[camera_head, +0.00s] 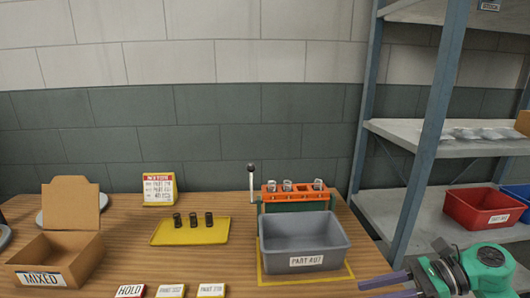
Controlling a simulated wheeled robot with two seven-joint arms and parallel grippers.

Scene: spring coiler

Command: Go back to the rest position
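My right gripper (388,287) is at the bottom right, low over the table's front right corner. Its two purple fingers point left with a gap between them, and I see nothing held there. It is in front of and to the right of the grey bin (304,262) labelled PART A07. My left gripper is not in view. The spring coiler (296,195) has an orange top, a green body and a black-knobbed lever (251,183). It stands behind the grey bin, which hides its lower part. Several small metallic pieces sit along its top.
A yellow tray (164,236) holds three dark cylinders. An open MIXED carton (88,258) stands left. Label blocks, including HOLD (130,291), line the front edge. A shelf rack (428,130) with a red bin (480,208) stands right. The table (200,264) is bare between tray and labels.

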